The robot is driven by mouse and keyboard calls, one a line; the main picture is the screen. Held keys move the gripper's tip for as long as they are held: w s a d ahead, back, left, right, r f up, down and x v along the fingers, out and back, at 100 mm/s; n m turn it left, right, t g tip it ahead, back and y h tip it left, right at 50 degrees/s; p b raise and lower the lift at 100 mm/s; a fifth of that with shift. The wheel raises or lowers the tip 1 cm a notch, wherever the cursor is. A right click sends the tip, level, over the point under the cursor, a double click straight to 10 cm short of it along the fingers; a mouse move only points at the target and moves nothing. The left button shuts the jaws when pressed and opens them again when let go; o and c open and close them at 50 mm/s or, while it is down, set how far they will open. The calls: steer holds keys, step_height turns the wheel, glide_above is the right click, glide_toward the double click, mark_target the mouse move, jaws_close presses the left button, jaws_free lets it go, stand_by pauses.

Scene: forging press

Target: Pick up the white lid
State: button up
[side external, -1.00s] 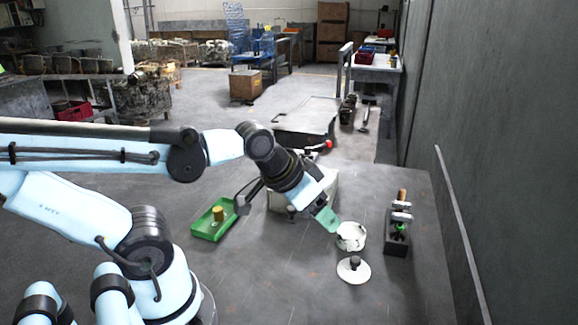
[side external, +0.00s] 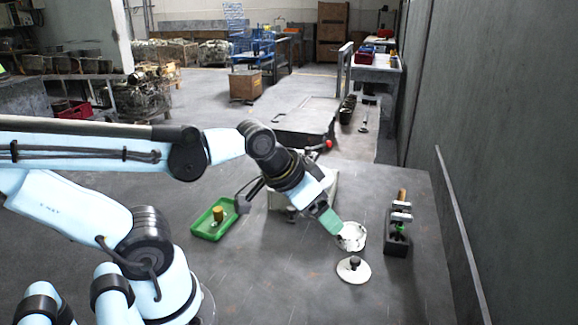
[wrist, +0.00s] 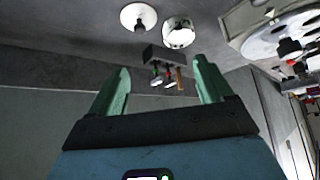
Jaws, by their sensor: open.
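The white lid (side external: 354,271) is a flat round disc with a black knob (side external: 354,262), lying on the dark table. It also shows in the wrist view (wrist: 131,13), at the top. A white round pot (side external: 351,237) stands just behind the lid, and it shows beside the lid in the wrist view (wrist: 179,33). My gripper (side external: 334,225) has green fingers and is at the pot's upper left, up and left of the lid. In the wrist view my gripper (wrist: 161,80) has its two fingers wide apart with nothing between them touching.
A dark block with upright pieces (side external: 397,240) stands right of the pot. A green tray (side external: 203,228) with a brass-coloured piece (side external: 218,214) lies left. A white machine (side external: 322,200) stands behind my wrist. A grey wall (side external: 500,150) borders the right. The table in front of the lid is clear.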

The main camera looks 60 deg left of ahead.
steer(key=w+m+g, duration=0.1)
steer(key=m+g, duration=0.5)
steer(key=m, duration=0.1)
glide_toward(356, 259)
steer(key=shift+h, duration=0.4)
steer(key=shift+w+f, duration=0.2)
steer(key=shift+f, duration=2.35)
steer(key=shift+w+f, duration=0.2)
steer(key=shift+f, duration=2.35)
steer(key=c, duration=0.8)
steer(key=shift+o, duration=0.2)
